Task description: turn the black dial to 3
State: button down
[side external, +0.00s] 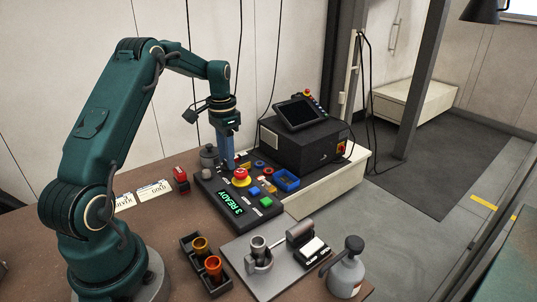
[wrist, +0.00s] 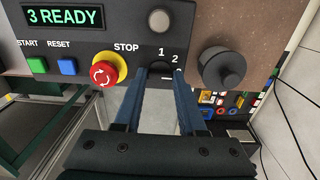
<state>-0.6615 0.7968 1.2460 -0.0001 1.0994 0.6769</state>
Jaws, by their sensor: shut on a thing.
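The control panel (side external: 218,203) lies on the bench, and its display (side external: 238,203) reads "3 READY", as it does in the wrist view (wrist: 64,16). My gripper (side external: 229,164) points straight down at the panel's far part. In the wrist view, its blue fingers (wrist: 162,75) are shut on the black dial (wrist: 162,71), mostly hidden between the tips. The numbers 1 and 2 show beside the dial; a further mark is partly covered by a finger. I cannot make out the dial's pointer.
The red STOP button (wrist: 107,70) stands close left of my fingers, with a blue RESET button (wrist: 67,66) and a green START button (wrist: 38,66) beyond. A dark lidded pot (wrist: 222,68) stands close right. A blue tray (side external: 286,180) sits beside the panel.

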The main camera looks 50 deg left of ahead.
jog(key=shift+r, duration=0.1)
jog(key=shift+c, duration=2.4)
grip_release()
jog(key=shift+r, duration=2.55)
